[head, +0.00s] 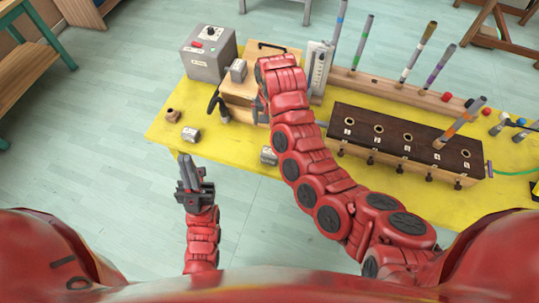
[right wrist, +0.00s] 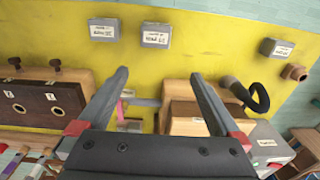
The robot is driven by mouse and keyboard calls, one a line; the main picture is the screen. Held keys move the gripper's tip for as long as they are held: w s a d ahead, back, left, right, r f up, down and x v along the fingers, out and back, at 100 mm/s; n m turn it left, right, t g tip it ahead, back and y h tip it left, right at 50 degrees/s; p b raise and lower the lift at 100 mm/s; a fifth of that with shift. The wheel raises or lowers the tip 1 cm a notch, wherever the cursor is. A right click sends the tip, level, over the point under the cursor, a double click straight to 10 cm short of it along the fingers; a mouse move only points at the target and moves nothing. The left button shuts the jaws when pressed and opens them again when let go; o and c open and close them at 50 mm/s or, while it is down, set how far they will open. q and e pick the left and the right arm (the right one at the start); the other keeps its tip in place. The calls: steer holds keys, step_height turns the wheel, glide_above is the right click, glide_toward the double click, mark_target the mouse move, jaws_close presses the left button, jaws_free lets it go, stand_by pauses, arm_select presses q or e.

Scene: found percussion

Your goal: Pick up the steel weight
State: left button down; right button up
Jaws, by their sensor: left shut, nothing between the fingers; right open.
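Several small grey metal blocks with white labels are in view; I cannot read which is the steel weight. One block (head: 190,134) lies at the table's front left and another (head: 268,155) at the front edge beside my right arm. The right wrist view shows two blocks, a left one (right wrist: 103,30) and a middle one (right wrist: 155,35), beyond my fingertips. Another grey block (head: 238,70) is by the wooden box (head: 240,90). My right gripper (right wrist: 159,76) is open and empty above the table, mostly hidden by its arm in the head view. My left gripper (head: 187,172) is shut and empty, off the table's front.
The yellow table (head: 222,148) holds a grey control box (head: 208,52), a dark curved handle (right wrist: 255,97), a brown fitting (head: 173,115) and a long dark box with holes (head: 400,135). Upright coloured sticks (head: 418,50) stand behind. Yellow table is bare around the blocks.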

steer(key=s, duration=0.1)
steer(key=b, duration=0.7)
glide_above(270, 152)
steer(key=shift+g, duration=0.3)
steer(key=f, duration=1)
steer(key=shift+w+d, duration=0.15)
steer(key=shift+w, duration=0.25)
steer(key=shift+f, duration=0.7)
steer(key=f+p, duration=0.3)
steer(key=f, duration=0.1)
steer(key=shift+s, duration=0.35)
steer(key=shift+a+f, duration=0.2)
steer(key=shift+f, duration=0.5)
jaws_close()
